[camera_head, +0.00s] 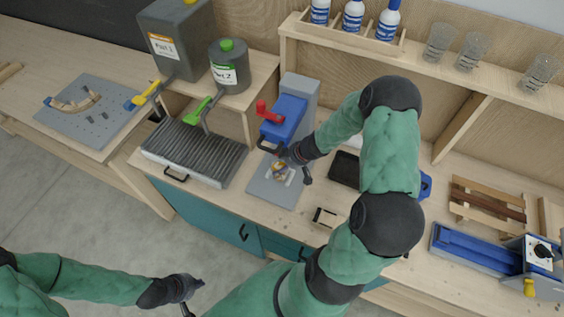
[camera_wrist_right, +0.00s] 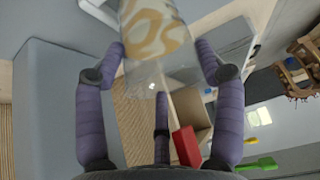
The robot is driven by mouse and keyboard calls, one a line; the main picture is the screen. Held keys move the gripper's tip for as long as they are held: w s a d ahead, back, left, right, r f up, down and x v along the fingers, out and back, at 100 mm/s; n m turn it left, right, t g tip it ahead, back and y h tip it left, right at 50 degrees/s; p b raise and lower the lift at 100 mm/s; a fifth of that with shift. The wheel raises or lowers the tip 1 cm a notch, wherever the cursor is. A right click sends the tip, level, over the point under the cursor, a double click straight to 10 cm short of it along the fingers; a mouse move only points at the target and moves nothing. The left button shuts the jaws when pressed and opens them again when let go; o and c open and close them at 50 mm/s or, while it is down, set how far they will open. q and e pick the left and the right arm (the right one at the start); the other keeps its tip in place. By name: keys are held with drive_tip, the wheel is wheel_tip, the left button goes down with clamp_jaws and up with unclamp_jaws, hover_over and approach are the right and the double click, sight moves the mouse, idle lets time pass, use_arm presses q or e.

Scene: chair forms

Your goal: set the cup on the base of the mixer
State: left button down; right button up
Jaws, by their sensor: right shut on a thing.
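The mixer (camera_head: 285,118) is a blue and grey machine with a red handle on top, standing at the back of the bench. Its flat grey base (camera_head: 265,192) extends toward the front. My right gripper (camera_head: 288,160) is shut on a clear cup (camera_head: 280,171) with orange and white swirled contents, over the base and in front of the blue head. The cup also shows between the purple fingers in the right wrist view (camera_wrist_right: 150,35). I cannot tell whether the cup's bottom touches the base. My left gripper (camera_head: 190,288) is low at the left, away from the bench; its fingers are unclear.
A ribbed grey unit (camera_head: 195,150) stands left of the mixer, below two grey containers (camera_head: 228,70). A dark tray (camera_head: 345,168) lies to the right, partly behind my right arm. A small wooden piece (camera_head: 325,217) lies near the bench front. Bottles and glasses stand on the shelf.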

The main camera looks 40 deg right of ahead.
drive_tip(key=shift+f, duration=0.2)
drive_tip(key=o, duration=0.9)
drive_tip(key=s+d+r, duration=0.1)
drive_tip(key=s+d, duration=0.1)
drive_tip(key=s, duration=0.2)
drive_tip(key=s+d+r+p, duration=0.1)
drive_tip(key=s+d, duration=0.1)
drive_tip(key=s, duration=0.2)
drive_tip(key=s+d+r+p, duration=0.1)
drive_tip(key=s+d, duration=0.1)
drive_tip(key=s, duration=0.2)
drive_tip(key=shift+s+r, duration=0.15)
drive_tip(key=shift+r, duration=0.25)
drive_tip(key=shift+s, duration=0.1)
